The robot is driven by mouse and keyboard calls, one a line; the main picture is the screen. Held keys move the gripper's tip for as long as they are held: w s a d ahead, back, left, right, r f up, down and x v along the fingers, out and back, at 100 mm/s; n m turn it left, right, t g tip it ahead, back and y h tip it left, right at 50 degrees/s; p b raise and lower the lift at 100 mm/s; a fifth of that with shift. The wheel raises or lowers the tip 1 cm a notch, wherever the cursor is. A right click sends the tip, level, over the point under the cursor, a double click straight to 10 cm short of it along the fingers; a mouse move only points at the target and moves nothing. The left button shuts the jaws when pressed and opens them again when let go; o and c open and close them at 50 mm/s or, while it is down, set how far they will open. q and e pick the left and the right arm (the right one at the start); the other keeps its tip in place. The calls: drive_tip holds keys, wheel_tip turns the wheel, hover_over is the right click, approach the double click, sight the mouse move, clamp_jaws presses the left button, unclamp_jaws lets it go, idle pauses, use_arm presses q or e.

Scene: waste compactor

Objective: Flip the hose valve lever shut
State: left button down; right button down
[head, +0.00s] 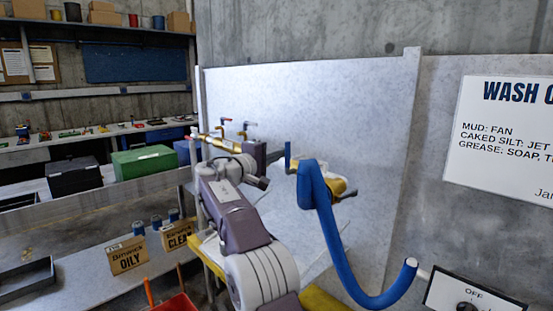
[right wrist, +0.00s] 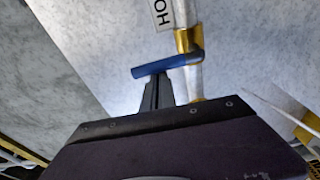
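The blue valve lever (right wrist: 168,66) shows in the right wrist view, lying crosswise at a white pipe with a brass fitting (right wrist: 187,40). A partly cut-off label beginning "HO" (right wrist: 163,13) is above it. In the head view, a blue bar (head: 288,156) beside the hose fitting appears to be this lever. My right gripper (right wrist: 157,92) has its dark fingers together, right below the lever's middle; I see nothing between them, and cannot tell whether they touch the lever. The right gripper also shows in the head view (head: 272,157), partly hidden. My left gripper is not in view.
A thick blue hose (head: 325,210) hangs just right of my right arm. Pipes with small levers (head: 222,132) stand to the left, before a pale panel (head: 330,100). A switch box (head: 470,295) is at lower right. Boxes and bins stand on the left bench.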

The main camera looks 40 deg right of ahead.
idle(0.4)
drive_tip(key=b+v, duration=0.1)
drive_tip(key=v, duration=0.8)
